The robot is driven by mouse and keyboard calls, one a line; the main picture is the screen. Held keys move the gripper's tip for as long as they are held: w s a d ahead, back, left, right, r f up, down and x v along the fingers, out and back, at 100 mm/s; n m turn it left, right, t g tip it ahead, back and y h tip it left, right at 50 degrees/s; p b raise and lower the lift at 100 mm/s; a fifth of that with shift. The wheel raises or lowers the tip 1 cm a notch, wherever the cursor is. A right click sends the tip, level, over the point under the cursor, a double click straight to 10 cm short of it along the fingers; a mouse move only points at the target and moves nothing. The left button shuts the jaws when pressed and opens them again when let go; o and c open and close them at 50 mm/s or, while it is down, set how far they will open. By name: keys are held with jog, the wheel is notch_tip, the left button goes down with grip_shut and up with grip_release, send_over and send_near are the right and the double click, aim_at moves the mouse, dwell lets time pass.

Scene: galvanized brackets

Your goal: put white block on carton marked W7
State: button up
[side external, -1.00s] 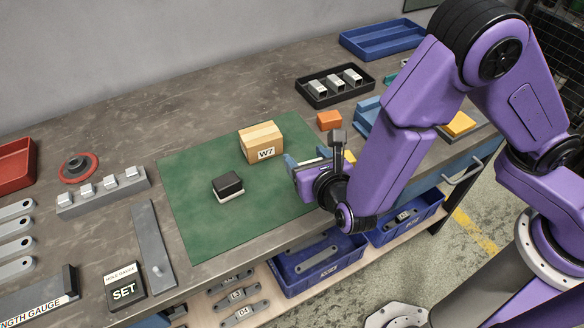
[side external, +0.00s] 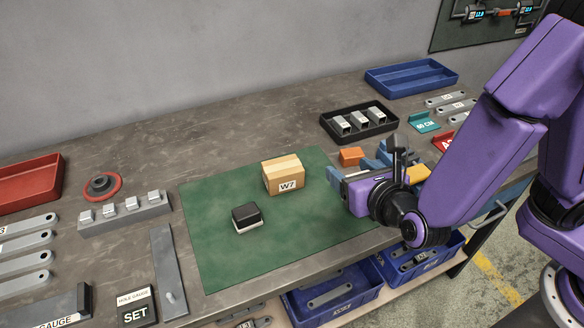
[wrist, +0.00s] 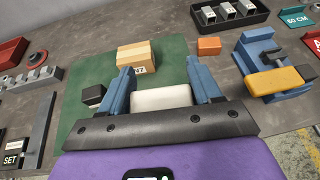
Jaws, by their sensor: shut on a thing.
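The white block (wrist: 160,98) is held between the blue fingers of my gripper (wrist: 160,80) in the wrist view. In the side view my gripper (side external: 347,175) is to the right of the carton, and the block is mostly hidden by it. The carton marked W7 (side external: 284,177) is a tan box with a pale tape strip, upright on the green mat; it also shows in the wrist view (wrist: 136,55), beyond the fingers and apart from them. Its top is clear.
A black block with a white base (side external: 247,217) sits on the green mat (side external: 225,262), left of the carton. An orange block (side external: 351,156) is behind my gripper. A blue fixture with a yellow piece (wrist: 275,80) is to the right. A black tray (side external: 340,135) stands behind.

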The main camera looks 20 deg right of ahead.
jog(key=w+r+n+y, duration=0.1)
jog(key=w+r, duration=0.4)
jog(key=w, duration=0.4)
send_over(278, 159)
jog(key=s, duration=0.1)
jog(key=f, duration=0.8)
jog(key=shift+s+d+f, duration=0.15)
jog(key=shift+d+f, duration=0.2)
jog(key=shift+w+a+f, duration=0.3)
jog(key=shift+w+f, duration=0.2)
jog(key=shift+f, duration=0.15)
jog(key=shift+w+f, duration=0.15)
jog(key=shift+f, duration=1.55)
jog(key=o, duration=1.1)
jog(key=shift+f, duration=0.1)
